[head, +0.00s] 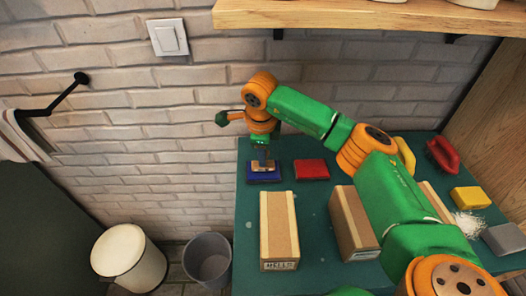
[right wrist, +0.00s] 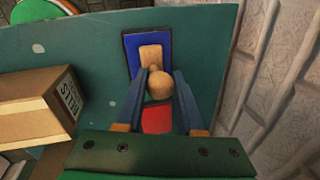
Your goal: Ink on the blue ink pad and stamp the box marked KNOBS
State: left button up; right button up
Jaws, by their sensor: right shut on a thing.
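The blue ink pad (head: 256,179) lies near the back left corner of the table, and it also shows in the right wrist view (right wrist: 133,50). My right gripper (head: 264,160) is above the pad, shut on the round knob of a wooden stamp (right wrist: 158,84). The stamp's block (right wrist: 152,54) is over the pad; I cannot tell for sure whether it touches. A long cardboard box (head: 278,222) stands in front of the pad, with a label at its near end. Another box (head: 350,215) stands to its right. I cannot read KNOBS on either. My left gripper is out of view.
A red pad (head: 311,169) lies just right of the blue one. A yellow block (head: 470,197), a grey block (head: 504,238) and a red object (head: 442,154) are on the right. A wooden shelf (head: 370,18) overhangs. Two bins (head: 207,258) stand left of the table.

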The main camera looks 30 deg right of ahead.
jog(key=shift+f, duration=0.4)
dwell(0.9)
jog(key=shift+r, duration=0.1)
jog(key=p+v, duration=0.2)
jog(key=w+p+v, duration=0.1)
jog(key=v, duration=0.1)
jog(key=p+v, duration=0.2)
jog(key=v, duration=0.1)
jog(key=shift+w+d+r+p, duration=0.15)
jog(key=shift+d+p, duration=0.15)
jog(key=shift+d, duration=0.1)
jog(key=shift+a, duration=0.1)
